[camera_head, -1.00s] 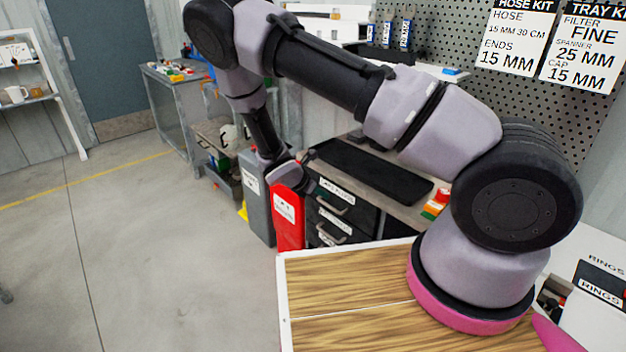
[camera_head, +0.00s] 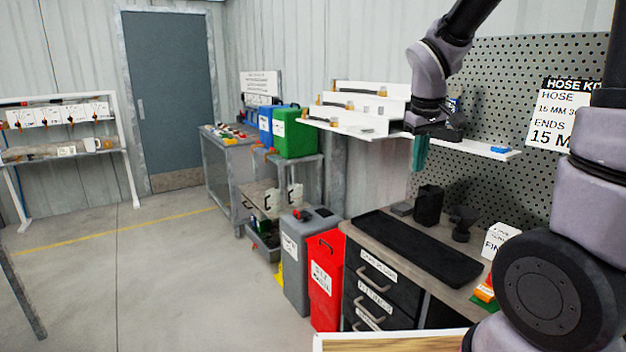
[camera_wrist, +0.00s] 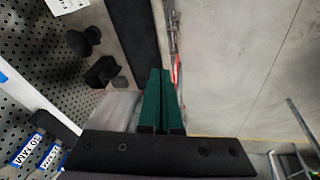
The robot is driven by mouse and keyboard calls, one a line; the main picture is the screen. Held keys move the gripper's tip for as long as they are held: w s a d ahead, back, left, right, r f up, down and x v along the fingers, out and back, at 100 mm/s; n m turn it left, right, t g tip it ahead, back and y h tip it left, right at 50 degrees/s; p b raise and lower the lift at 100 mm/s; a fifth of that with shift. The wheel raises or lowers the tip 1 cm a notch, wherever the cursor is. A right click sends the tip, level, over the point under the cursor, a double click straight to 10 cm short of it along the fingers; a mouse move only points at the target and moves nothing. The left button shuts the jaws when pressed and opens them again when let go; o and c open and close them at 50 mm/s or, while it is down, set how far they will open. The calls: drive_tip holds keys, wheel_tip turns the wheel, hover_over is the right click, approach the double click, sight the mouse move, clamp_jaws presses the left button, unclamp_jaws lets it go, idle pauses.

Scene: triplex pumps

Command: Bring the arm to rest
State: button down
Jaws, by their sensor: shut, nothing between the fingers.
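My gripper (camera_head: 419,154) points down in the head view, in front of the pegboard and the wall shelf, above the workbench. Its green fingers are together with nothing between them.
A workbench with drawers (camera_head: 375,285) holds a black tray (camera_head: 418,248). A white shelf (camera_head: 480,149) and pegboard (camera_head: 490,80) are behind. A red bin (camera_head: 325,280) and grey bin (camera_head: 305,255) stand left of the bench. The floor at left is open.

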drive_tip(key=s+r+m+t+y, duration=0.3)
drive_tip(key=s+r+m, duration=0.5)
drive_tip(key=s+r, duration=0.4)
drive_tip(key=s+t, duration=0.1)
drive_tip(key=s, duration=0.2)
drive_tip(key=shift+d+r, duration=0.15)
